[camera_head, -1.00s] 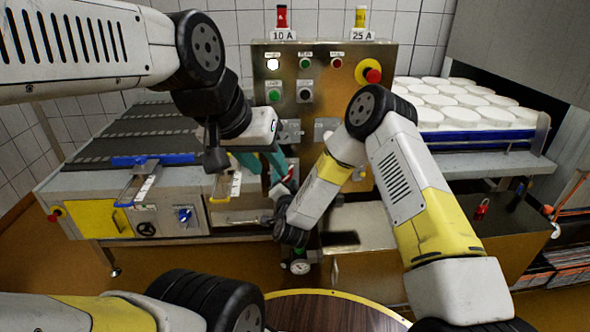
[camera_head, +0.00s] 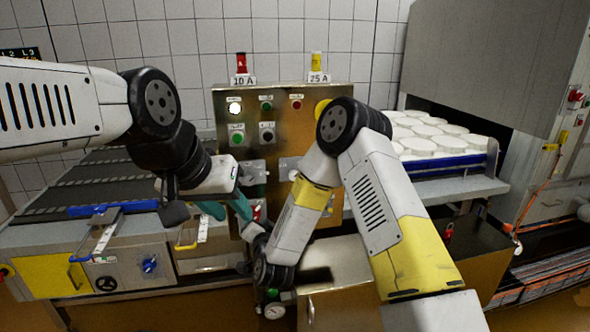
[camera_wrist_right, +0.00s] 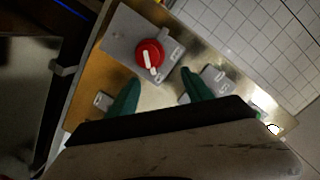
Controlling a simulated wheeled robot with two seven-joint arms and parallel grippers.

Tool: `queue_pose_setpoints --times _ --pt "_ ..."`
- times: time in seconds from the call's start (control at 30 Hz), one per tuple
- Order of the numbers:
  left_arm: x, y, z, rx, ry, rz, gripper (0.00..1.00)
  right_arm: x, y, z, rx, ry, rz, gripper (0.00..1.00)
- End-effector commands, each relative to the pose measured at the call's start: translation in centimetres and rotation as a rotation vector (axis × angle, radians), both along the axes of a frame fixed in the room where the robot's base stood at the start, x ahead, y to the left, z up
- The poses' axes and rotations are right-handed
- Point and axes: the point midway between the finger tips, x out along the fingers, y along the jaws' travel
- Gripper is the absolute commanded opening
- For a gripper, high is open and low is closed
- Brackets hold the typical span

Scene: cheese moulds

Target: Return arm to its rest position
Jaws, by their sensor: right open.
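My right arm (camera_head: 390,215) bends down in front of the metal control panel (camera_head: 288,135). Its gripper is hidden behind its wrist in the head view. In the right wrist view, my right gripper (camera_wrist_right: 157,90) has its two teal fingers apart with nothing held between them. Beyond the fingertips is a red rotary switch (camera_wrist_right: 150,53) on a grey plate; I cannot see contact. My left gripper (camera_head: 226,210) hangs in front of the panel's left side, its teal fingers apart and apparently empty.
A dark-topped conveyor (camera_head: 75,185) stands at the left. At the right, a blue-edged tray (camera_head: 445,163) holds several white cheese rounds (camera_head: 447,142) under a grey housing (camera_head: 490,60). An orange hose (camera_head: 545,226) hangs farther right.

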Motion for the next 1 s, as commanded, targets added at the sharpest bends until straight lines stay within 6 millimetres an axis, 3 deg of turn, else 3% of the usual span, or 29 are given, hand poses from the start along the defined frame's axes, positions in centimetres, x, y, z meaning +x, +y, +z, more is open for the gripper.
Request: queue_pose_setpoints --times 0.03,0.2,0.47,0.57,0.77,1.0 --pt "0.0 0.0 0.0 0.000 0.000 0.000 0.36 0.9 -0.6 2.2 -0.024 0.002 0.017 0.59" --pt "0.0 0.0 0.0 0.000 0.000 0.000 0.36 2.1 -3.1 7.5 -0.142 0.062 0.090 0.59" --pt "0.0 0.0 0.0 0.000 0.000 0.000 0.36 0.2 -9.3 14.6 -0.331 0.177 0.163 0.59" --pt "0.0 0.0 0.0 0.000 0.000 0.000 0.36 -1.8 -12.3 16.9 -0.400 0.228 0.179 0.59" --pt "0.0 0.0 0.0 0.000 0.000 0.000 0.36 -7.6 -18.7 20.6 -0.518 0.347 0.199 0.59" --pt "0.0 0.0 0.0 0.000 0.000 0.000 0.36 -17.5 -25.7 22.9 -0.619 0.509 0.221 0.59"
